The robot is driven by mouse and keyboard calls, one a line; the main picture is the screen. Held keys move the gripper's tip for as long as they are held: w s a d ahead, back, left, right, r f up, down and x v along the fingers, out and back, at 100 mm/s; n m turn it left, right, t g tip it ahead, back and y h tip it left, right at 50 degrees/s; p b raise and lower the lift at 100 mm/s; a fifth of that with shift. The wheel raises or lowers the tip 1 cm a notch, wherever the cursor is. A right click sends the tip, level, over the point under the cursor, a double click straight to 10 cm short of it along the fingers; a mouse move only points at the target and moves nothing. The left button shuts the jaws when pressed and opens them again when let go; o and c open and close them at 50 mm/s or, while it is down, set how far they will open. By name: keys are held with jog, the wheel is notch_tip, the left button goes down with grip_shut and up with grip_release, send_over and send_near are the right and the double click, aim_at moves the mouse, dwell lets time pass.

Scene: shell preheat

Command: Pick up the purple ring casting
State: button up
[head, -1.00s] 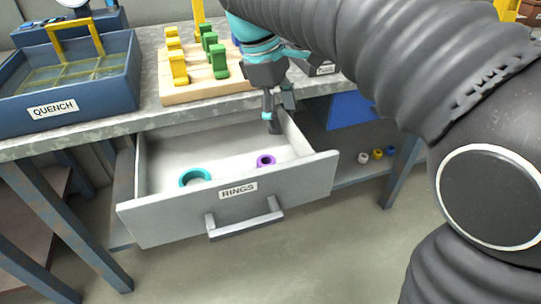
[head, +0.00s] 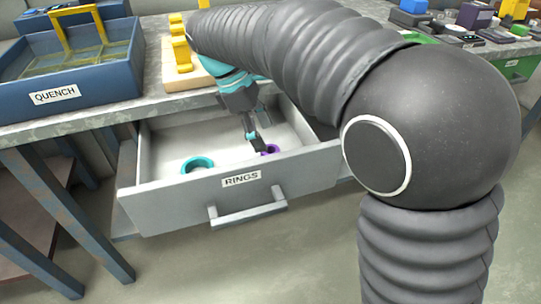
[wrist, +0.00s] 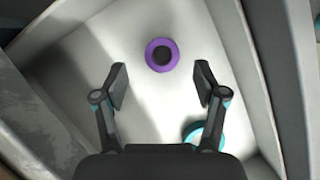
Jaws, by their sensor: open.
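The purple ring casting (head: 271,149) lies flat on the floor of the open drawer marked RINGS (head: 165,197). In the head view my gripper partly covers it. In the wrist view the whole purple ring (wrist: 149,53) shows, with a dark centre, a little beyond the fingertips and between their lines. My gripper (head: 258,148) points down into the drawer beside the ring. In the wrist view my gripper (wrist: 161,84) is open with nothing between its fingers.
A larger teal ring (head: 197,164) lies in the same drawer to the left. The drawer walls stand close around my gripper. Above are the bench top, a blue QUENCH tank (head: 108,80) and a wooden block with yellow pegs (head: 182,77).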

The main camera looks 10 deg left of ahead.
aim_at(270, 149)
jog(key=shift+b+x, duration=0.35)
jog(key=shift+x, duration=2.35)
jog(key=shift+s, duration=0.15)
jog(key=shift+a, duration=0.1)
jog(key=c, duration=1.2)
jog(key=shift+c, duration=0.2)
jog(key=shift+r, duration=0.15)
